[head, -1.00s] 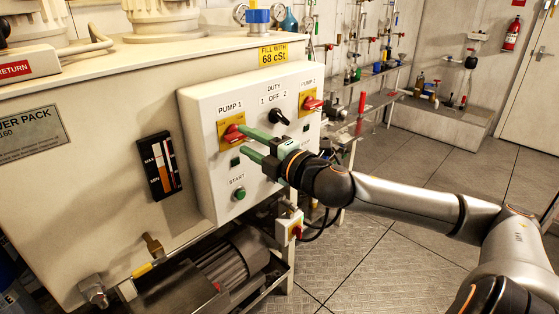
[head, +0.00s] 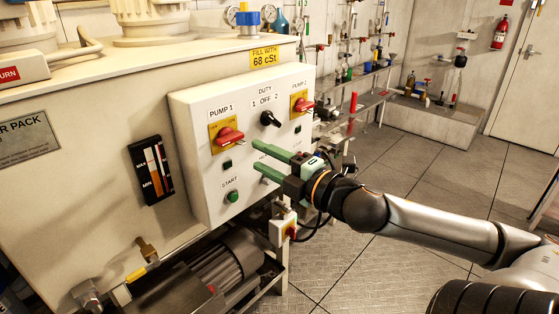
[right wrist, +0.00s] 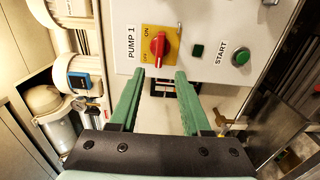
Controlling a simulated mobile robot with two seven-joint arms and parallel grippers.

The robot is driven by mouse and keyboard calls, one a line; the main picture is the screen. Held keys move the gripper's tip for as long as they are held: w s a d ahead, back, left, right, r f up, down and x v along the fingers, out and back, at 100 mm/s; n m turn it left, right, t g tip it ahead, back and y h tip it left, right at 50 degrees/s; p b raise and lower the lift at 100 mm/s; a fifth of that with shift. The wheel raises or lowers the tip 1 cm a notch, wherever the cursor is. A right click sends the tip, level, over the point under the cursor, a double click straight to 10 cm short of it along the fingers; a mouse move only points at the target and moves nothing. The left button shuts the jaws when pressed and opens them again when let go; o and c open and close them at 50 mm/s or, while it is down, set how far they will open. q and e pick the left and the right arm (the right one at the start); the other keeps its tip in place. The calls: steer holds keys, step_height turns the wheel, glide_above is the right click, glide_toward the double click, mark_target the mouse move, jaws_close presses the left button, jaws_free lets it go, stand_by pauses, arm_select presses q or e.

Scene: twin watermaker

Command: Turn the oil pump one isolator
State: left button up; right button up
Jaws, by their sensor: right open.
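The pump 1 isolator (head: 229,136) is a red rotary handle on a yellow plate, at the left of the white control box (head: 190,175). It also shows in the right wrist view (right wrist: 159,47), where the handle lies beyond my fingertips and points along the ON side of the plate. My right gripper (head: 257,155) has green fingers, is open and empty, and sits to the right of and below the isolator, apart from it. In the right wrist view its fingers (right wrist: 160,75) are spread with nothing between them. My left gripper is not in view.
A pump 2 isolator (head: 302,104), a black duty switch (head: 270,119) and a green start button (head: 232,196) are on the same box. A motor (head: 222,268) lies below the tank. Open floor (head: 385,265) is at the right.

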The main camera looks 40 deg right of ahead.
steer(key=s+p, duration=0.2)
steer(key=s, duration=0.1)
steer(key=shift+s+d, duration=0.15)
steer(key=shift+s, duration=0.25)
stand_by(0.4)
